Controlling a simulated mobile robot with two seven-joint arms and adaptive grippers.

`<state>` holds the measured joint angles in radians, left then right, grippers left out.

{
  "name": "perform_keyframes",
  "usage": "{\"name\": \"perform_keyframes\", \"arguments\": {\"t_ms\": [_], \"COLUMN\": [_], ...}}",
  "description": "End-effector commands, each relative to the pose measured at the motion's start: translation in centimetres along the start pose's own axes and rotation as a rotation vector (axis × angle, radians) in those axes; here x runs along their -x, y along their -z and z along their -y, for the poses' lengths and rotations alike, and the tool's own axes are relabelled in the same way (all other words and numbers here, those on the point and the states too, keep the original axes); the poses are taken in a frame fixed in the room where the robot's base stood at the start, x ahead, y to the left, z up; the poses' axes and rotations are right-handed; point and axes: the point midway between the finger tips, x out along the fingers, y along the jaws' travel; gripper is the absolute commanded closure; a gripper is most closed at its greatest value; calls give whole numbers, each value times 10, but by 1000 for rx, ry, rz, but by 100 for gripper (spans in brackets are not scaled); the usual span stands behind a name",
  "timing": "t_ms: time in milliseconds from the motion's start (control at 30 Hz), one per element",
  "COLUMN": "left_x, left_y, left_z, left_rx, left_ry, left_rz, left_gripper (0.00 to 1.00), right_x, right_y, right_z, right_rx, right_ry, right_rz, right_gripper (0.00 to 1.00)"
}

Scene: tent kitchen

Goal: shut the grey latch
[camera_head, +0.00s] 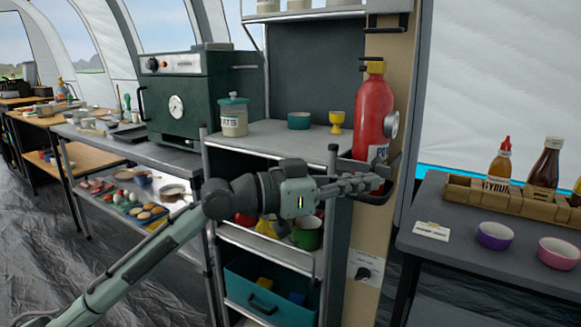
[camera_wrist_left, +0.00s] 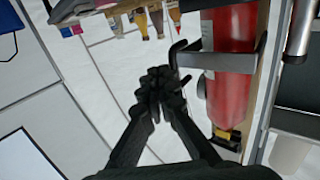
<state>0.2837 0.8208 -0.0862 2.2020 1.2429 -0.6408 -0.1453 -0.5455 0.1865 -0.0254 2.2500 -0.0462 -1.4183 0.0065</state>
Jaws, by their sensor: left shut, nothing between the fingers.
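The red extinguisher (camera_head: 373,112) stands upright against a tan post. In the left wrist view, the red extinguisher (camera_wrist_left: 228,90) lies across the right side, with a grey latch (camera_wrist_left: 228,62) as a strap across its body. A dark bent end of the latch sticks out beside the cylinder, near my fingertips. In the head view, my left gripper (camera_head: 372,183) partly hides the latch and the cylinder's lower part. In the wrist view, my left gripper (camera_wrist_left: 161,84) is shut and empty, just beside the bent end; I cannot tell whether they touch. My right gripper is not in view.
A shelf unit (camera_head: 290,137) with an oats jar (camera_head: 233,118), a teal bowl (camera_head: 299,121) and a yellow goblet (camera_head: 337,121) stands left of the post. At right, a dark table (camera_head: 465,262) holds bowls and a wooden bottle crate (camera_head: 500,198).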

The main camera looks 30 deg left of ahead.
Motion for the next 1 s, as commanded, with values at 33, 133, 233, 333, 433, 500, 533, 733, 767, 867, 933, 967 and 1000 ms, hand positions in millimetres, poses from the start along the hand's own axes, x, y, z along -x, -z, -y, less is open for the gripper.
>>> {"name": "perform_keyframes", "arguments": {"t_ms": [33,133,233,333,433,500,533,733,767,867,933,967,1000], "left_x": [0,0,0,0,0,2,3,29,34,51,62,67,74], "left_y": [0,0,0,0,0,-1,-1,-2,-2,-3,-2,-3,-3], "left_z": [0,0,0,0,0,0,0,1,0,1,0,0,0], "left_rx": [0,0,0,0,0,0,1,-1,-1,2,0,4,5], "left_ry": [0,0,0,0,0,1,1,3,1,3,0,2,2], "left_rz": [0,0,0,0,0,1,2,7,7,6,7,5,4], "left_gripper": [100,100,100,100,100,100,100,100,100,100,100,100,100], "right_x": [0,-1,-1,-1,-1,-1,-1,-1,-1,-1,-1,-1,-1], "right_y": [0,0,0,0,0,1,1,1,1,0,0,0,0], "right_z": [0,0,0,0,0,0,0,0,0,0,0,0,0], "right_rx": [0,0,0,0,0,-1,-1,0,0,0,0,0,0], "right_ry": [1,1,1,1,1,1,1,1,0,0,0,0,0], "right_rz": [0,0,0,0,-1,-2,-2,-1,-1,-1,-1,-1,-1], "right_gripper": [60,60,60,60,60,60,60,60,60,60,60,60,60]}}
